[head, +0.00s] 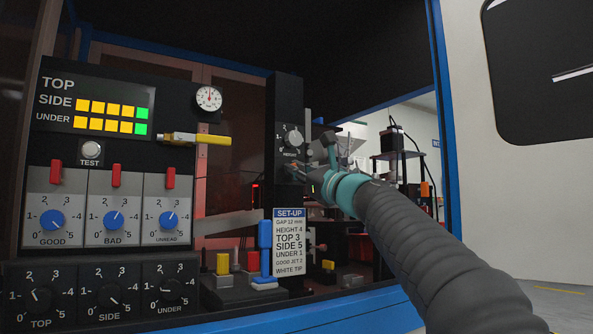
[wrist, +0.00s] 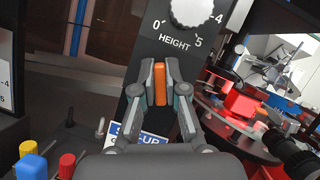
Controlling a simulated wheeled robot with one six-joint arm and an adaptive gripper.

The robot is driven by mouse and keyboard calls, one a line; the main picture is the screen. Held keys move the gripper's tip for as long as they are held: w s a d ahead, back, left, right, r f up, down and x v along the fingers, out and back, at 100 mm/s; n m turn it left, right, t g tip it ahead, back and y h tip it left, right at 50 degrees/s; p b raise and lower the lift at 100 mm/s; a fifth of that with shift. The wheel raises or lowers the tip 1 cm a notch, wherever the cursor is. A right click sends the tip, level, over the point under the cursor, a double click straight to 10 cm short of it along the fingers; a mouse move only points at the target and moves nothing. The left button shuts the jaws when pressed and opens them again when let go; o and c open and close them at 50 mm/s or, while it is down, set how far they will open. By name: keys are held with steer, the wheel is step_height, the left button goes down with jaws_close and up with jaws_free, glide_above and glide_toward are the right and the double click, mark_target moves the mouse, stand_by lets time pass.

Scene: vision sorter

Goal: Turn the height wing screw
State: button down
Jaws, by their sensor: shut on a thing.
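The height scale's round light-grey knob (head: 293,137) is on the dark upright post, above the printed word HEIGHT; in the wrist view the knob (wrist: 193,10) is cut off by the top edge. Its exact setting is too small to read. My gripper (wrist: 160,85) is just below that label, its fingers closed on both sides of an upright orange wing screw (wrist: 160,82). In the head view my gripper (head: 299,169) reaches the post from the right and mostly hides the screw.
A set-up card (head: 289,240) reading HEIGHT 4 hangs below my gripper. A panel with dials and a lit display (head: 110,104) stands left. A yellow-handled lever (head: 195,138) and a round gauge (head: 209,98) are near it. A red-lit round platform (wrist: 235,115) lies right of the post.

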steer(key=shift+s+a+f+n+g+p, duration=0.1)
steer(key=shift+n+g+p, duration=0.85)
steer(key=shift+n, duration=1.7)
steer(key=shift+a+f+n+g+p, duration=0.1)
steer(key=shift+n+g+p, duration=0.9)
steer(key=shift+n, duration=1.6)
steer(key=shift+s+f+n+g+p, duration=0.1)
steer(key=shift+n+g+p, duration=0.85)
steer(key=shift+n, duration=1.7)
steer(key=shift+g+b, duration=0.3)
steer(key=shift+g, duration=0.1)
steer(key=c, duration=1.2)
jaws_free()
steer(key=shift+a, duration=0.1)
